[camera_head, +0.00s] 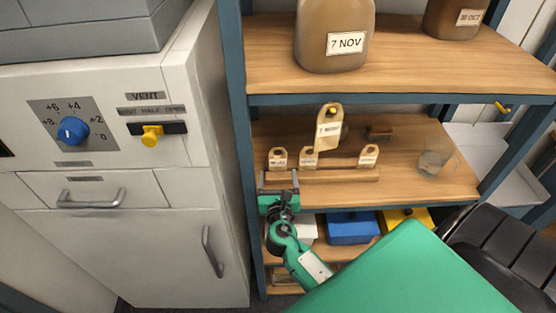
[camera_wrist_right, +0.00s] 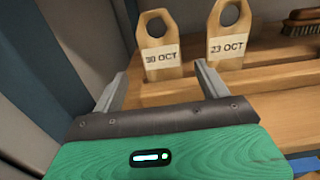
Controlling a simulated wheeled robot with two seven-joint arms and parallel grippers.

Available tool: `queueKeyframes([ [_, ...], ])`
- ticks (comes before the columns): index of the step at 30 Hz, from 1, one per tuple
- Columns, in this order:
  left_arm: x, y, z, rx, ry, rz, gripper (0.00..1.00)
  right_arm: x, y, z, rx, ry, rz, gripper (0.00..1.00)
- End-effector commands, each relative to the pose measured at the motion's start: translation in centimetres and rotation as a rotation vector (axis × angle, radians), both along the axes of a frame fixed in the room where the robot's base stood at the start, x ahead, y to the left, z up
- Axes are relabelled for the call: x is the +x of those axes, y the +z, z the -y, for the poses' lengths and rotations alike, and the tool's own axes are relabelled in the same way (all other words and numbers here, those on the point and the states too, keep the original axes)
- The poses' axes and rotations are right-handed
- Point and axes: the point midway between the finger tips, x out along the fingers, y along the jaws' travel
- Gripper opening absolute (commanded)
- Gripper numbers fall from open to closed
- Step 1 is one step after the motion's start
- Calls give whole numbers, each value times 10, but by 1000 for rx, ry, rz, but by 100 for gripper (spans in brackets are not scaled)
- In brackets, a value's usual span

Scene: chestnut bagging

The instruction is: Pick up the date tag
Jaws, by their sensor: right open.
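Several wooden date tags with round holes stand on the middle shelf. The tag reading "30 OCT" (camera_wrist_right: 160,50) is leftmost, and it also shows in the head view (camera_head: 278,153). The tag reading "23 OCT" (camera_wrist_right: 229,38) stands just right of it, also in the head view (camera_head: 309,152). A third small tag (camera_head: 369,152) stands farther right; its print is too small to read. My right gripper (camera_head: 280,178) is open and empty. In the wrist view its fingers (camera_wrist_right: 160,74) point at the "30 OCT" tag, which lies between them and beyond. My left gripper is out of view.
The shelf's blue post (camera_head: 236,120) stands close left of my right gripper, beside a white cabinet (camera_head: 130,245). Brown jars (camera_head: 335,20) fill the upper shelf. A brush (camera_wrist_right: 302,17) and a clear glass (camera_head: 434,162) are on the middle shelf. Blue and yellow boxes (camera_head: 352,230) sit below.

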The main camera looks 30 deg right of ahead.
Motion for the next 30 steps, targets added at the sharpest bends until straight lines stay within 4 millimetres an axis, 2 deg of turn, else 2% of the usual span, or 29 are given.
queueKeyframes([
  [8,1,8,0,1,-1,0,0,18,1,12,-1,1,-1,76],
  [17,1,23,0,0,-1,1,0,51,-3,34,1,1,-1,76],
  [26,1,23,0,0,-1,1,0,55,-5,37,2,1,-1,76],
  [30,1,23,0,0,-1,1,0,55,-5,37,2,1,-1,51],
])
